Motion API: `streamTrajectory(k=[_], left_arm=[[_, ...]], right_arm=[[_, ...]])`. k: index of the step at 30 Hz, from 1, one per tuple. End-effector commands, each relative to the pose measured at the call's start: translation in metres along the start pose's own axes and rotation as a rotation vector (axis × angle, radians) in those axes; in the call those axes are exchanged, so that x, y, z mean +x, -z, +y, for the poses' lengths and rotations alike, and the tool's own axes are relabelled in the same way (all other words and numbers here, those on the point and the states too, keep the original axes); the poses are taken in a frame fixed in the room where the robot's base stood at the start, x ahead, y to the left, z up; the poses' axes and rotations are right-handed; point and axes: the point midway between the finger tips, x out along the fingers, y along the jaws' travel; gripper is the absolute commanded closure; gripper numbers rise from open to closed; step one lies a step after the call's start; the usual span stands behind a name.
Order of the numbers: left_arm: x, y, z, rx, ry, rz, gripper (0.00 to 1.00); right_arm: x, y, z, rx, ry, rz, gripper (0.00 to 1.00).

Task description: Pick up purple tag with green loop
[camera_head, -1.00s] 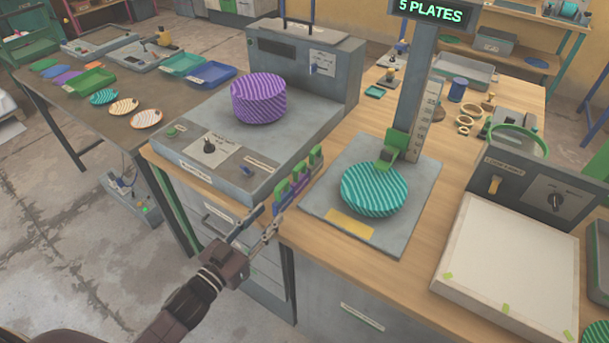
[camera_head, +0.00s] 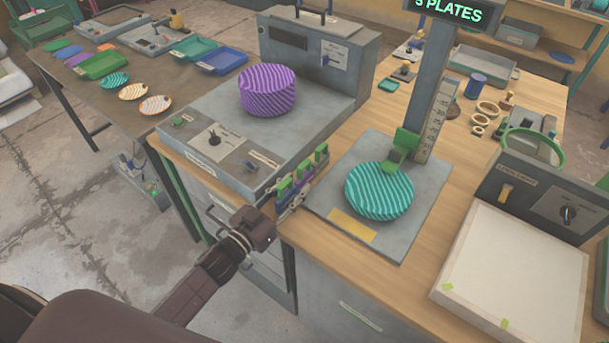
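My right gripper is out of view.
A purple striped stack (camera_head: 267,90) sits on the grey box (camera_head: 190,115) to the left. A white-topped box (camera_head: 515,265) stands at the right.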

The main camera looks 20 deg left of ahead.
Motion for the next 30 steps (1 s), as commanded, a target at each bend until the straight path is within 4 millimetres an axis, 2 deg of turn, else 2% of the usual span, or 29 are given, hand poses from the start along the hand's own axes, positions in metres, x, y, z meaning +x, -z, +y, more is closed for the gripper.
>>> streamTrajectory(k=[1, 6, 15, 24, 30], left_arm=[[0.009, 0.004, 0.001, -0.001, 0.001, 0.002, 0.68], [0.027, 0.002, 0.001, 0.000, 0.000, 0.000, 0.68], [0.031, 0.001, 0.001, 0.000, 0.000, 0.000, 0.68], [0.030, 0.001, 0.001, 0.000, 0.000, 0.000, 1.00], [0.030, 0.001, 0.001, 0.000, 0.000, 0.000, 1.00]], right_arm=[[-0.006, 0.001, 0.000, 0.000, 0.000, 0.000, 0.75], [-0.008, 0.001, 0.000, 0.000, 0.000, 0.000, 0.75], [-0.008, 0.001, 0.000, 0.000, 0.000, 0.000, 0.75], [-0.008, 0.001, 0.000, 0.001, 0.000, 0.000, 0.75], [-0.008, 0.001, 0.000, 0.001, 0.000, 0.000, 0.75]])
